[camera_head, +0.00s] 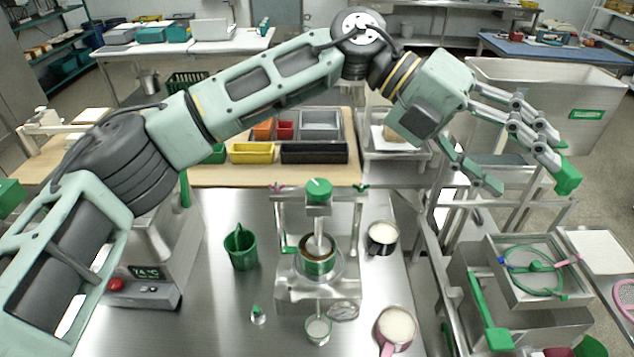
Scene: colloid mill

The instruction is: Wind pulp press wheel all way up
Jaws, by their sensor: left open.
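A green ring wheel with spokes (533,282) lies flat on top of a steel frame at the right; I take it for the press wheel. A pink grip (567,260) sticks out at its right side and a small blue piece (501,260) sits at its left. How high the wheel is wound cannot be told. My left arm reaches across from the left. My left gripper (526,182) is open and empty, its fingers spread in the air above and behind the wheel, apart from it. My right gripper is not in view.
A steel mill with a green knob (319,190) stands on the bench in the middle. Around it are a green jug (240,248), a dark cup (382,238) and a pink-handled cup (396,328). A large steel bin (545,95) stands behind my gripper. A green lever (489,312) hangs at the frame's front left.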

